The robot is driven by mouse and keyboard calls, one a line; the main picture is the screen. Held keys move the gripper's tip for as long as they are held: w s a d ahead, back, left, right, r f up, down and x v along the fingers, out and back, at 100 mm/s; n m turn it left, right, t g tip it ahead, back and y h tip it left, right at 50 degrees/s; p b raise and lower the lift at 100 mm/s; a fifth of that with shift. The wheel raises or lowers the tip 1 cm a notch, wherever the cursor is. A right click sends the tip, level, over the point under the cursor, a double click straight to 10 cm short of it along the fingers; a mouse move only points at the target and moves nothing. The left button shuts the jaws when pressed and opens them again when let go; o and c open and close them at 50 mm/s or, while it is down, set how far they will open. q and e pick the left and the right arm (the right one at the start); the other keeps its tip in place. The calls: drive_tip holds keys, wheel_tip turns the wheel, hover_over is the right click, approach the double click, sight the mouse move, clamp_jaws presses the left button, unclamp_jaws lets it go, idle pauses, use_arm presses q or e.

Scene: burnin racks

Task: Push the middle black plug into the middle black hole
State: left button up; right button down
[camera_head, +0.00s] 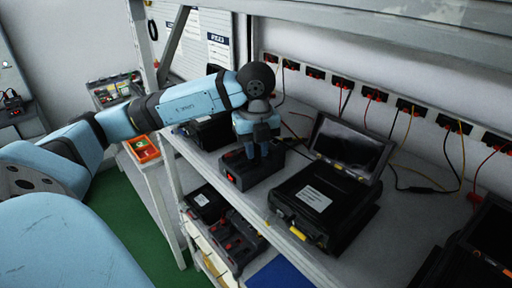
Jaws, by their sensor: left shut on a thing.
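My left gripper (262,154) comes down from the left arm and points downward at the top of a low black box (243,178) with a red switch on its front, on the upper shelf. Its fingers are shut on a small dark thing, which looks like the black plug, but the fingers mostly hide it. The black holes cannot be made out in this view. My right gripper is not in view.
An open black case (321,196) with a raised lid stands right of the box on the shelf (270,217). Wall sockets (375,93) with red and black plugs and hanging cables run behind. More black units (236,240) sit on the lower shelf. An orange tray (144,150) is at left.

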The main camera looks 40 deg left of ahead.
use_arm(q)
drive_tip(key=shift+f, duration=0.3)
drive_tip(key=o, duration=0.8)
drive_tip(key=shift+o, duration=0.2)
drive_tip(key=shift+s+a, duration=0.1)
drive_tip(key=shift+s, duration=0.05)
drive_tip(key=shift+r, duration=0.1)
drive_tip(key=shift+c, duration=0.5)
drive_tip(key=shift+r, duration=0.1)
